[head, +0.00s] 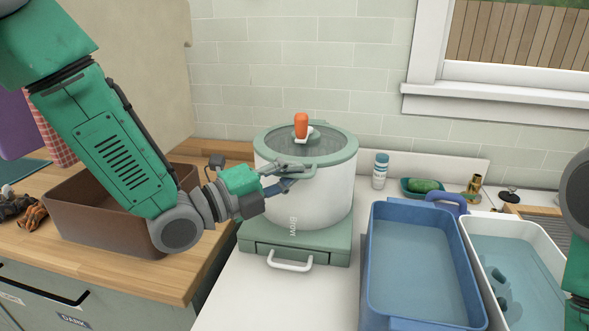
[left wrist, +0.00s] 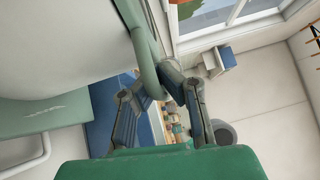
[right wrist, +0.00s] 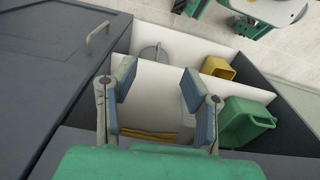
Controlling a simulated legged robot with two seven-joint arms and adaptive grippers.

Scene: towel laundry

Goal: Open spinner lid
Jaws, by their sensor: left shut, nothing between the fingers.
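The spinner is a white drum (head: 325,197) on a green base (head: 297,242). Its lid (head: 331,149) has a green rim, a clear top and an orange knob (head: 301,125), and lies flat on the drum. My left gripper (head: 298,176) is at the front left of the lid, by the rim, shut with nothing held. In the left wrist view the fingers (left wrist: 160,105) are just below the green rim (left wrist: 145,55); whether they touch it I cannot tell. My right gripper (right wrist: 160,105) is open and empty, above an open drawer, away from the spinner.
A brown box (head: 92,211) stands under my left arm on the wooden counter. A blue tub of water (head: 373,290) and a white tub (head: 547,238) stand to the spinner's right. A bottle (head: 380,171) and a green soap dish (head: 408,190) are behind them. White counter is clear in front.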

